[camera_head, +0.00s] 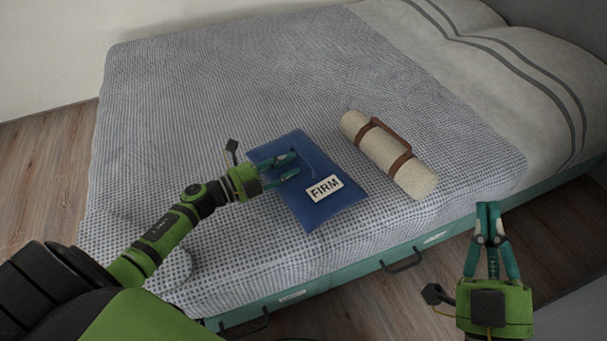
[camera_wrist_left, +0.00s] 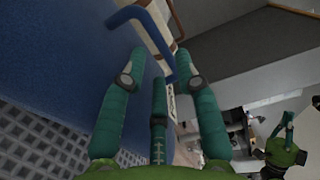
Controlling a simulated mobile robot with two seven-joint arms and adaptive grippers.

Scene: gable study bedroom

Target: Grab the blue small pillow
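The small blue pillow (camera_head: 318,213) with a white "FIRM" label lies on the bed near its front edge. My left gripper (camera_head: 284,168) is over the pillow's upper left part, with its fingers spread apart. In the left wrist view, the blue pillow (camera_wrist_left: 55,50) fills the upper left. A blue loop (camera_wrist_left: 150,28) on it passes between and beside the open fingertips of my left gripper (camera_wrist_left: 158,72). I cannot tell whether the fingers touch the loop. My right gripper (camera_head: 488,208) is off the bed at the right, empty, with its fingertips together.
A cream rolled bolster (camera_head: 375,150) with brown straps lies on the bed right of the pillow. The bed (camera_head: 230,85) has a patterned cover and a teal drawer base (camera_head: 345,277) with dark handles. Wooden floor (camera_head: 40,165) is free at the left.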

